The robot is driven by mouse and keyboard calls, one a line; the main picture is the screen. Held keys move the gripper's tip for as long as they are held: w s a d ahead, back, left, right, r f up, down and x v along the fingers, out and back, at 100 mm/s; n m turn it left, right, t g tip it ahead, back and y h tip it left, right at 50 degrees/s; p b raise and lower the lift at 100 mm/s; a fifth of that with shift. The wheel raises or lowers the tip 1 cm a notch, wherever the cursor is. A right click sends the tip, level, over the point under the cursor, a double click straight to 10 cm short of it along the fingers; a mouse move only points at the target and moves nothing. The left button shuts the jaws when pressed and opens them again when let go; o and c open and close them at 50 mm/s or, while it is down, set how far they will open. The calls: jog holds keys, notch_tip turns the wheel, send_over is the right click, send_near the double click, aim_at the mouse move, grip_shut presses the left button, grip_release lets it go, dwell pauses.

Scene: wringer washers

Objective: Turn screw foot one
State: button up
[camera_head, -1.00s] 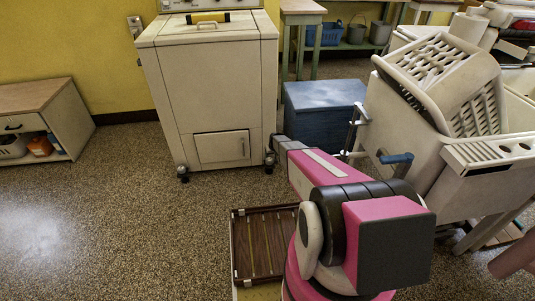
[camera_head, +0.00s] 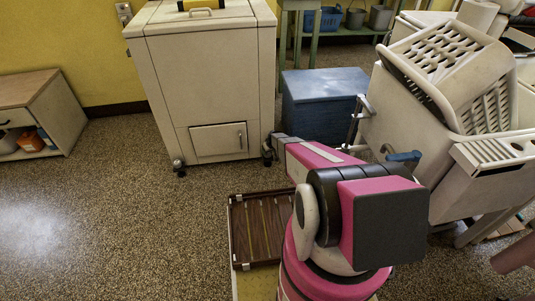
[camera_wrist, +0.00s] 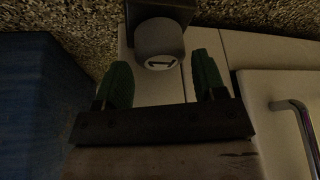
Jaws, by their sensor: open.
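The white cabinet-like washer (camera_head: 208,85) stands by the yellow wall, with a small handled door low on its front. In the wrist view a grey round screw foot (camera_wrist: 160,42) with a pale marked end sits under a dark bracket at the washer's bottom corner. In the head view that front right corner is partly covered by my arm; the front left foot (camera_head: 178,165) is visible. My gripper (camera_wrist: 163,78) is open, its two green fingers apart, one on each side of the foot's line and just short of it. No contact shows.
A blue box (camera_head: 325,105) stands close to the right of the washer. A white slatted unit with a blue-handled clamp (camera_head: 404,157) is further right. Floor at left is clear.

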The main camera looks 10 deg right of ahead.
jog(key=x, duration=0.3)
jog(key=shift+f, duration=0.15)
jog(key=c, duration=0.6)
jog(key=shift+m+h, duration=0.8)
jog(key=shift+m, duration=1.4)
